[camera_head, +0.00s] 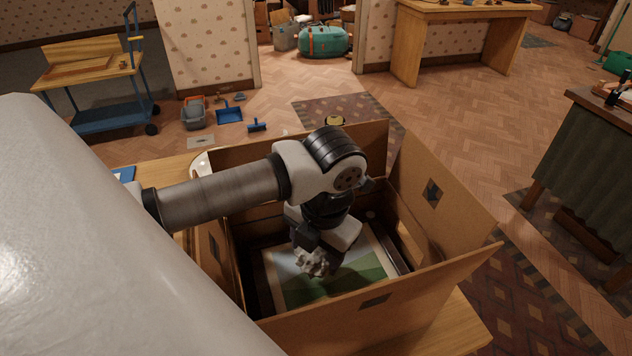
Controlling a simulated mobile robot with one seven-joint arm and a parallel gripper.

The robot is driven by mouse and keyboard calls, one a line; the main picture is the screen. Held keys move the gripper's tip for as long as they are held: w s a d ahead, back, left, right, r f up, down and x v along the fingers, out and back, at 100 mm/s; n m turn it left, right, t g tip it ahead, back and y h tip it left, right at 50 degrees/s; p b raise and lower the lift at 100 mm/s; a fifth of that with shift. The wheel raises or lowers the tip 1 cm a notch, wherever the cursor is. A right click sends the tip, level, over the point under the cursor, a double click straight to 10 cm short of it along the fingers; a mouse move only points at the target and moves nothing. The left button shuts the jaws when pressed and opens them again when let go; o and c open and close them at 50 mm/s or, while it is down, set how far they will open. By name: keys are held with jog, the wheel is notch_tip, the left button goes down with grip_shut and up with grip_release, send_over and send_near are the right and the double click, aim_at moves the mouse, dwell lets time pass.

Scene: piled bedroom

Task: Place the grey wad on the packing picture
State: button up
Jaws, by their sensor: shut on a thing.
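The grey wad (312,263) is a crumpled, light grey lump at the tip of my gripper (318,250). My gripper points down inside an open cardboard box and is shut on the wad. The packing picture (369,272) lies flat in the bottom of the box, with green, cream and pale blue areas and a dark frame. The wad shows over the middle of the picture. I cannot tell whether it touches the picture. My arm and gripper hide part of the picture and the box's back left inside.
The cardboard box (432,293) stands on a wooden table (467,322) with its flaps raised around my arm. A wooden-topped cart (90,68), a blue dustpan (229,115) and a green-curtained cabinet (588,150) stand farther off. Open floor lies beyond the box.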

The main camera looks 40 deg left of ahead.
aim_at(316, 260)
jog(key=shift+f+b, duration=0.4)
jog(key=shift+f, duration=1.1)
jog(key=shift+f+b, duration=0.2)
jog(key=shift+b, duration=0.1)
jog(key=o, duration=0.9)
jog(key=shift+r, duration=0.1)
jog(key=shift+o, duration=0.2)
jog(key=shift+r, duration=0.1)
jog(key=shift+r+p, duration=0.2)
jog(key=shift+p, duration=0.25)
jog(key=r, duration=0.3)
jog(key=d+r+b, duration=0.1)
jog(key=r, duration=0.7)
jog(key=shift+d+r+b, duration=0.25)
jog(key=shift+b, duration=0.1)
